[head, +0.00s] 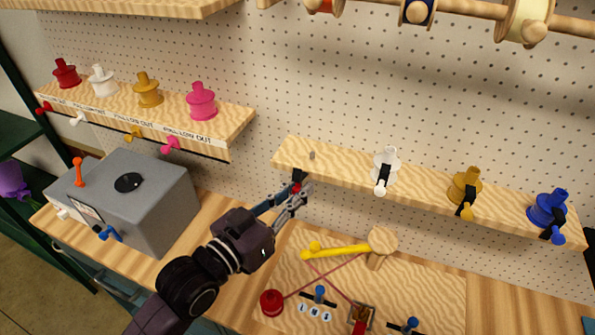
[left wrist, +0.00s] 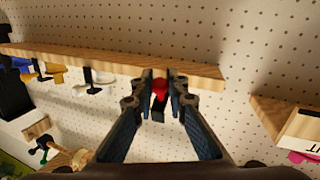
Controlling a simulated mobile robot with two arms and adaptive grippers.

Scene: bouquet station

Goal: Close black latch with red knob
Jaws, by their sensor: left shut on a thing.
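The black latch (head: 299,175) with the red knob (head: 296,188) hangs at the left end of the right-hand wooden shelf (head: 340,172). My left gripper (head: 294,191) reaches up to it from below and is shut on the red knob. In the left wrist view, the red knob (left wrist: 160,87) sits between the two fingertips, just under the shelf edge, with a dark piece of the latch below it. The fingers partly hide the latch, so its exact angle is hard to tell. My right gripper is not in view.
White (head: 385,165), mustard (head: 466,187) and blue (head: 547,208) spools stand along the same shelf, each with a black latch and matching knob. A grey box (head: 150,205) stands left. Below is a wooden board with a yellow lever (head: 335,251) and red knob (head: 272,302).

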